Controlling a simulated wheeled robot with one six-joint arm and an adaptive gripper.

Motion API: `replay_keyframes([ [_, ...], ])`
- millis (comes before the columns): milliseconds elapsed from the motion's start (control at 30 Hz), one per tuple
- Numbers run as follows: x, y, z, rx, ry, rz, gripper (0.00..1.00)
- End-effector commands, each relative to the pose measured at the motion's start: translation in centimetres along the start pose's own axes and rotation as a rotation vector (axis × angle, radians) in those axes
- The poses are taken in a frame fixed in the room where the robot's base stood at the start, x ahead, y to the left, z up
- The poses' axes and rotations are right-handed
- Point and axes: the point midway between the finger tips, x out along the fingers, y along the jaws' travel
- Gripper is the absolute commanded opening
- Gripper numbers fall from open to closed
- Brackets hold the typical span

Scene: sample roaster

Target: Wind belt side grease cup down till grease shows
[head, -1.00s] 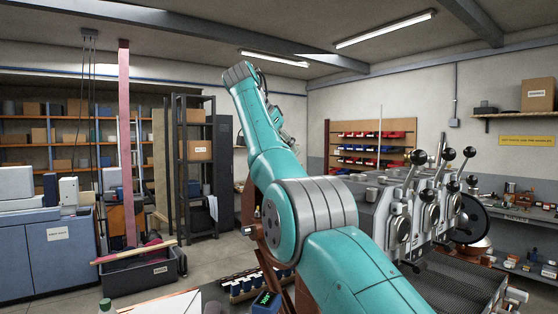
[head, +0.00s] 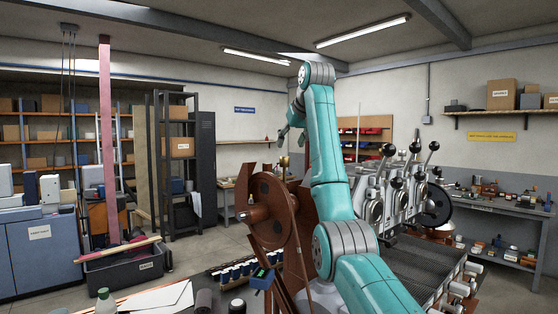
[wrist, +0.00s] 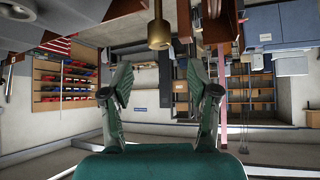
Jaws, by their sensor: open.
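My gripper (wrist: 165,85) is open and empty in the wrist view, its two green fingers spread wide. A brass cup-shaped piece on a thin stem (wrist: 159,36), which looks like a grease cup, is at the top of that view, ahead of and apart from the fingertips. In the head view my gripper (head: 292,136) points downward at the end of the raised arm. A small brass piece (head: 283,162) shows just below it, beside the brown wheel (head: 268,208); I cannot tell for certain that it is the same cup. No grease can be made out.
The roaster (head: 385,200) with its levers stands right of my arm. A counter with a row of small jars (head: 235,270) is in front of the wheel. A dark bin (head: 125,265) is on the floor at left. Floor shows open between bin and wheel.

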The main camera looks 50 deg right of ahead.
Motion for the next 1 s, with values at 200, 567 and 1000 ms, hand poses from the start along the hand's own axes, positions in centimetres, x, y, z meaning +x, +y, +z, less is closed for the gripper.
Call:
replay_keyframes([
  [200, 4.1, -0.1, 0.1, 0.001, -0.005, -0.001, 0.6],
  [567, 8.4, -0.1, 0.1, 0.001, -0.003, 0.001, 0.6],
  [1000, 8.8, -0.1, 0.0, 0.002, -0.002, 0.001, 0.42],
])
